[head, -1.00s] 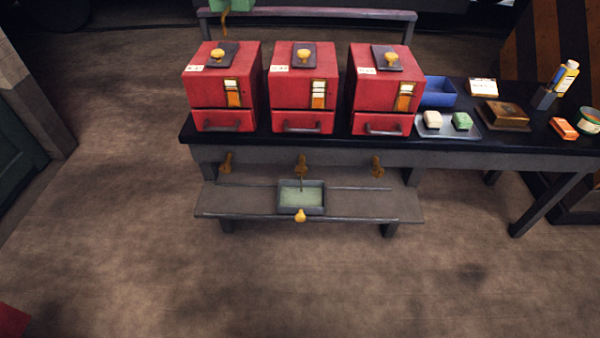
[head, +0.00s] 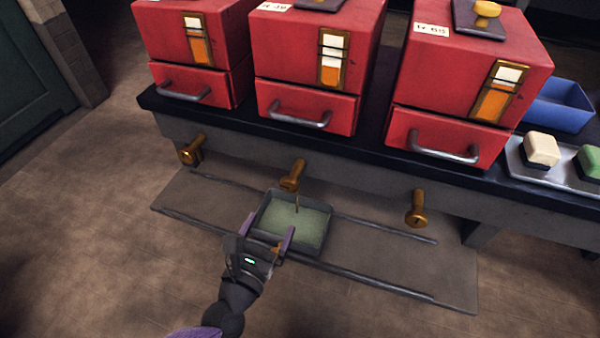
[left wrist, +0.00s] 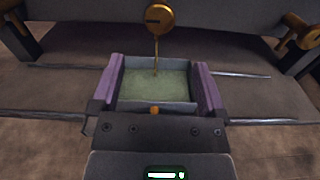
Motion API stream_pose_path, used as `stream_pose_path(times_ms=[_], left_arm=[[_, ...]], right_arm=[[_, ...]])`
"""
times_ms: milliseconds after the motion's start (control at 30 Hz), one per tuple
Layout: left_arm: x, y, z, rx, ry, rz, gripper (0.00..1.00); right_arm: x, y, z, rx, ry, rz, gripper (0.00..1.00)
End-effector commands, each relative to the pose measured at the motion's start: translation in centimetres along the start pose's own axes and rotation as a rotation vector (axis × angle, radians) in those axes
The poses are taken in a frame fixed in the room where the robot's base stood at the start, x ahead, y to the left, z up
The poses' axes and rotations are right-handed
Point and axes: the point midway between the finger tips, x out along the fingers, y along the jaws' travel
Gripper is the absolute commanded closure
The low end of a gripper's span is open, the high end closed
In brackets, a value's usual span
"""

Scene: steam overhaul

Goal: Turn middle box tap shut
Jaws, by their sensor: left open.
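The middle red box (head: 310,65) stands on the bench between two similar boxes. Its brass tap (head: 292,176) sticks out below the bench edge, and also shows at the top of the left wrist view (left wrist: 160,18). A thin stream runs from it into a grey tray (head: 262,207) holding pale green liquid (head: 300,222). My left gripper (head: 268,233) is open at the tray's near side, below and in front of the tap, apart from it. My right gripper is out of view.
Two other brass taps, left (head: 191,149) and right (head: 416,208), flank the middle one. The tray stands on a low shelf (head: 400,262) with metal rails. The shelf is bare on both sides of the tray. A blue bin (head: 560,103) is on the bench at right.

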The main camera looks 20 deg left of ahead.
Motion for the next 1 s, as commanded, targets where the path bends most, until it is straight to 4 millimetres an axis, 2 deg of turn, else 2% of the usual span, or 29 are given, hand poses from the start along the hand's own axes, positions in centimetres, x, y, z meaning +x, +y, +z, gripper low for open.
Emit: stream_pose_path(times_ms=[133,300,500,633,833,867,1000], left_arm=[[1.8,0.0,0.4,-0.063,-0.016,0.010,0.06],[6.1,0.0,0.3,-0.059,-0.014,0.009,0.06],[9.3,0.0,0.4,-0.056,-0.011,0.008,0.06],[10.0,0.0,0.5,-0.054,-0.011,0.007,0.06],[10.1,0.1,0.6,-0.054,-0.011,0.006,0.06],[10.1,0.1,0.6,-0.053,-0.011,0.006,0.08],[10.0,0.1,0.6,-0.053,-0.011,0.006,0.37]], right_arm=[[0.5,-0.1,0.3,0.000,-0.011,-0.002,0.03],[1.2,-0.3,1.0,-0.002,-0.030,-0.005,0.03],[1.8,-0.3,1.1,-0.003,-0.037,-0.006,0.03],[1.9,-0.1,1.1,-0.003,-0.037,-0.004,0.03],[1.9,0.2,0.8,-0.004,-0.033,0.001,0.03],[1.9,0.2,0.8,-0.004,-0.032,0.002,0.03],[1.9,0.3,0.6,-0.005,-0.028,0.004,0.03]])
